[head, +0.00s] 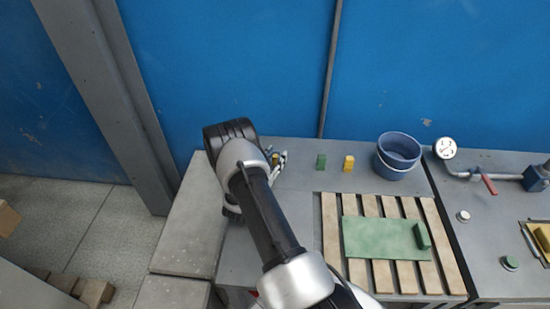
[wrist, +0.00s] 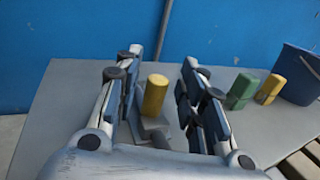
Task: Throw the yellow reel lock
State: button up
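A yellow upright cylinder, which looks like the handle of the yellow reel lock (wrist: 155,94), stands on a small grey mount at the left end of the table. In the wrist view my gripper (wrist: 162,62) is open, with one finger on each side of the yellow handle and a visible gap to each. In the head view my gripper (head: 279,160) is over the table's back left corner. My arm and fingers hide most of the handle and its mount there.
A green block (head: 321,161) and a yellow block (head: 348,163) stand to the right, beside a blue bucket (head: 398,152). A slatted wooden rack (head: 329,230) bears a green panel (head: 380,238). The blue wall (head: 240,70) is close behind.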

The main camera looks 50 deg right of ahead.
jog(key=v, duration=1.2)
dwell(0.4)
